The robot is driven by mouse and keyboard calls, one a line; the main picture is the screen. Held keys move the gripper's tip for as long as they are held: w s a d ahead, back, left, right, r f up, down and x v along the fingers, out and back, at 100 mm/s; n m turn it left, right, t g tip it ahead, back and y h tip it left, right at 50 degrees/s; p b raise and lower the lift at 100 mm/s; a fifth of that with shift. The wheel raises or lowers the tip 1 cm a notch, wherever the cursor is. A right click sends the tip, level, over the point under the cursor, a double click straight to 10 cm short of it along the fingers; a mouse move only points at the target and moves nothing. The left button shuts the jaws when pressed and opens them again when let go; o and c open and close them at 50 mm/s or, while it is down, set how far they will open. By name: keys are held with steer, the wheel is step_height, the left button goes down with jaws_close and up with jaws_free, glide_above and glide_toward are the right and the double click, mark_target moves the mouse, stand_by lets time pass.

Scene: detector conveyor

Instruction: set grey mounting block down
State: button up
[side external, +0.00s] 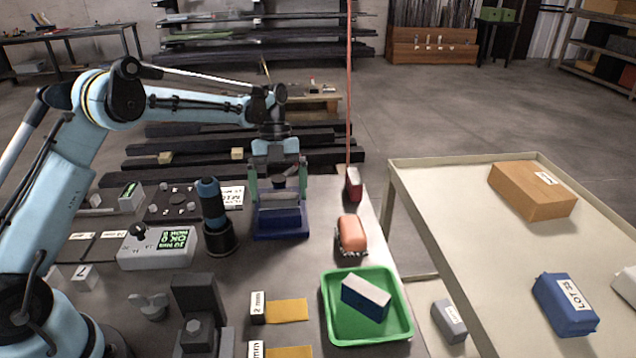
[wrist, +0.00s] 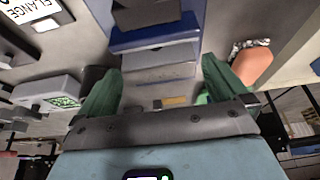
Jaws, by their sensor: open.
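The grey mounting block (side external: 279,203) sits in a blue holder (side external: 281,226) on the dark bench. My gripper (side external: 278,197) is above it with green fingers, one on each side of the block. In the wrist view my gripper (wrist: 162,72) has its fingers spread, with the grey block (wrist: 158,76) between them. A gap shows beside each finger there, so it is open around the block. The blue holder (wrist: 155,38) shows beyond the block. The block's lower part is hidden in the side view.
A dark cylinder (side external: 212,215) stands close left of the holder. A green tray (side external: 335,333) holding a blue block (side external: 366,297) is nearer the camera. A pale table (side external: 440,195) stands right.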

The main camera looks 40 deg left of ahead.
steer(key=v, duration=1.1)
steer(key=shift+r, duration=0.25)
steer(key=shift+a, duration=0.1)
steer(key=shift+x, duration=6.15)
steer(key=shift+w, duration=0.1)
